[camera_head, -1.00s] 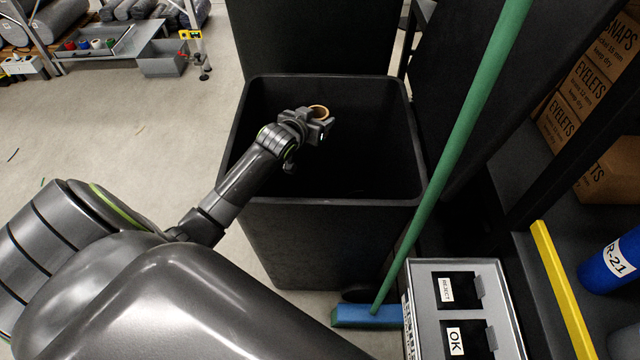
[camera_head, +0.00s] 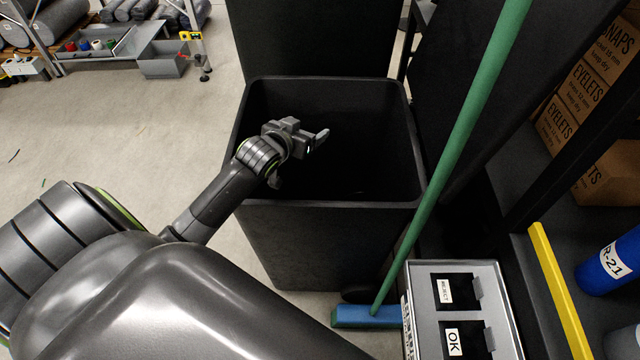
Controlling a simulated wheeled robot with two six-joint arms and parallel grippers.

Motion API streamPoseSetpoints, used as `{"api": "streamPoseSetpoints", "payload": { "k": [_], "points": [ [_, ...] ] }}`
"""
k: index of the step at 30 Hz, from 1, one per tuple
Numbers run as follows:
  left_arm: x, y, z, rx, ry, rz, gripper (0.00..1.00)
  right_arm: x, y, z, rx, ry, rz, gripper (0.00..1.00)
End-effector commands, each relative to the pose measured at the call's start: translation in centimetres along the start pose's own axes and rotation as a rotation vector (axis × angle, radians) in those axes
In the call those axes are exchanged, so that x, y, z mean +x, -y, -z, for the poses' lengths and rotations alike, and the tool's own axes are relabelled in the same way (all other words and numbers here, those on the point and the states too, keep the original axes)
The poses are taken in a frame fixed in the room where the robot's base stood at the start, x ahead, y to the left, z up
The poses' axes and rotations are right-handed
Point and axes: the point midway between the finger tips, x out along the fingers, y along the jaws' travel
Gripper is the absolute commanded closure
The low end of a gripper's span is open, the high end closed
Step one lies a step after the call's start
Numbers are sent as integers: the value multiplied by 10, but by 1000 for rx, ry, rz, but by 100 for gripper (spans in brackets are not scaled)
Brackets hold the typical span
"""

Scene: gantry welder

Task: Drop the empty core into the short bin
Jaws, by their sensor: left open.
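My left gripper (camera_head: 318,143) is open and empty over the opening of a black bin (camera_head: 315,240). The bin is square and open at the top, and its inside is very dark. The brown cardboard core does not show in the view now; the dark bottom of the bin is hard to make out. My left arm reaches in from the lower left across the bin's left rim. My right gripper is not in view.
A broom with a green handle (camera_head: 450,160) and a blue head (camera_head: 367,315) stands right of the bin. A grey box (camera_head: 508,310) with REJECT and OK slots is at the lower right.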

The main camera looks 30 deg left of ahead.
Motion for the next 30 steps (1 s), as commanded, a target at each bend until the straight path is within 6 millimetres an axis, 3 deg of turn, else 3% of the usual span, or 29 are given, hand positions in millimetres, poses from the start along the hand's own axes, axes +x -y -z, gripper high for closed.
{"api": "streamPoseSetpoints", "payload": {
  "k": [9, 15, 21, 30],
  "points": [
    [-66, 1, 0, 3, 1, 0, 21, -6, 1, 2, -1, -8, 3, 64],
    [-96, 0, 0, 2, 2, 0, 21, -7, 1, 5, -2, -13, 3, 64],
    [-107, 0, 0, 0, 1, 1, 21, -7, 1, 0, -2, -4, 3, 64],
    [-107, 0, 0, 0, 0, 0, 21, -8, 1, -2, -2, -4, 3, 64]
  ]
}}
